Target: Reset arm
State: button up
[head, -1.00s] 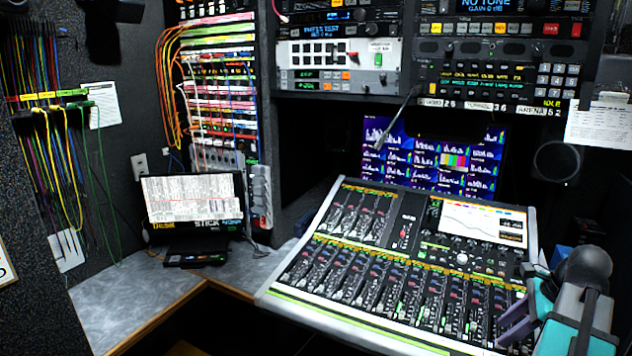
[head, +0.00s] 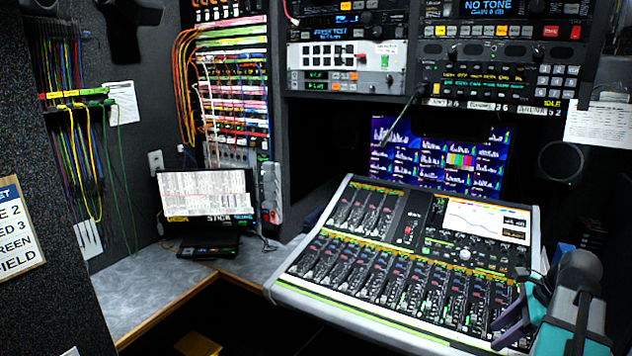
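My gripper (head: 512,318) shows at the lower right, at the end of my teal and grey arm, with its purple fingers pointing left. It is in front of the right edge of the audio mixing console (head: 340,310). I see a gap between the fingers and nothing held in it. I cannot tell whether the fingers touch the console. The lower part of my arm is cut off by the frame's edge.
A small screen (head: 208,194) stands on the grey corner desk (head: 140,290) at left. Racks of gear and patch cables (head: 230,95) fill the back. A monitor (head: 440,158) is behind the console. A sign (head: 18,228) hangs at far left. Bare desk shows at lower left.

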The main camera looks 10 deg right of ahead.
jog(key=w+a+f+n+g+y, duration=0.1)
jog(key=w+a+f+n+g, duration=0.15)
jog(key=a+f, duration=0.8)
jog(key=w+a+f+n+g+y, duration=0.1)
jog(key=w+a+f+g+y, duration=0.15)
jog(key=a+f, duration=0.85)
jog(key=s+a+f+n+g+h, duration=0.1)
jog(key=s+a+f+n+g, duration=0.2)
jog(key=a+f, duration=0.45)
jog(key=s+a+f+n+g+h, duration=0.1)
jog(key=s+a+f+n, duration=0.2)
jog(key=s+a+f, duration=0.4)
jog(key=s+a+f+n+h, duration=0.2)
jog(key=s+f+n+h, duration=0.2)
jog(key=s+f+n, duration=0.8)
notch_tip(320, 180, down, 3)
jog(key=n, duration=0.3)
jog(key=shift+a+r+n, duration=0.2)
jog(key=shift+a+n, duration=0.15)
jog(key=shift+g+h, duration=0.25)
jog(key=shift+g, duration=0.05)
